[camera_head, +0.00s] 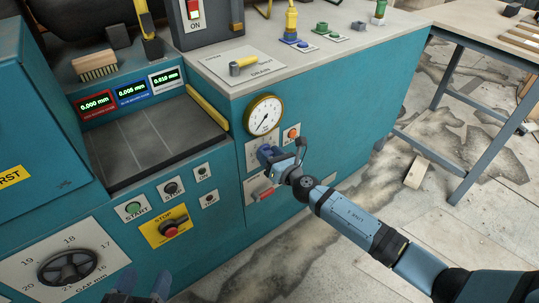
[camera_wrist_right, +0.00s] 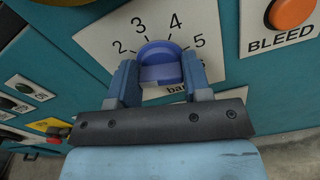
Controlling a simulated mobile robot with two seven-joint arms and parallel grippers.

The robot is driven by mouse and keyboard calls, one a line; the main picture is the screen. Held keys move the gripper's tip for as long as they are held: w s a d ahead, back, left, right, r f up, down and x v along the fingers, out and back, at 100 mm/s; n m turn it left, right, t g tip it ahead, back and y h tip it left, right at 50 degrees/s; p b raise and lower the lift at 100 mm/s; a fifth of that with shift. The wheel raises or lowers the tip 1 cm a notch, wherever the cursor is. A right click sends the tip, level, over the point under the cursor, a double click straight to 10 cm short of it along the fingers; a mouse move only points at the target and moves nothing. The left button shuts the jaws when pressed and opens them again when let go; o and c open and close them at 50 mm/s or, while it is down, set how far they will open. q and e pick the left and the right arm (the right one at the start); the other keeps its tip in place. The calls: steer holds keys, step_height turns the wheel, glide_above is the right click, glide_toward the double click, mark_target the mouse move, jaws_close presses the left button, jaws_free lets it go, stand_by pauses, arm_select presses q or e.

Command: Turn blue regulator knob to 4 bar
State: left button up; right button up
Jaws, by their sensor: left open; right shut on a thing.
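The blue regulator knob (camera_wrist_right: 160,58) sits on a white scale plate (camera_wrist_right: 110,42) marked 2, 3, 4 and 5 with a partly covered "bar" label. My right gripper (camera_wrist_right: 160,76) is shut on the knob, with one finger on each side of it. I cannot read a pointer mark on the knob. The pressure gauge (camera_head: 263,115) has a dark needle. My left gripper (camera_head: 140,287) is open and empty at the bottom edge, away from the knob.
The orange BLEED button (camera_wrist_right: 291,12) is right of the scale plate. A red lever (camera_head: 262,190) lies below my right gripper. The STOP button (camera_head: 171,229) and handwheel (camera_head: 67,268) are on the left panel. A yellow-handled drain valve (camera_head: 243,64) is on top.

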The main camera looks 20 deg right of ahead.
steer(key=m, duration=0.6)
steer(key=shift+d+m, duration=0.1)
steer(key=shift+m, duration=0.3)
arm_select(q)
steer(key=s+a+f+g+y+p, duration=0.2)
steer(key=a+f+g+p, duration=0.1)
steer(key=p, duration=0.4)
steer(key=shift+s+a+f, duration=0.15)
steer(key=shift+a+f, duration=0.1)
steer(key=shift+f, duration=0.6)
arm_select(e)
steer(key=m, duration=1.6)
steer(key=shift+f, duration=0.3)
arm_select(q)
steer(key=shift+f, duration=0.1)
arm_select(e)
steer(key=shift+w, duration=0.1)
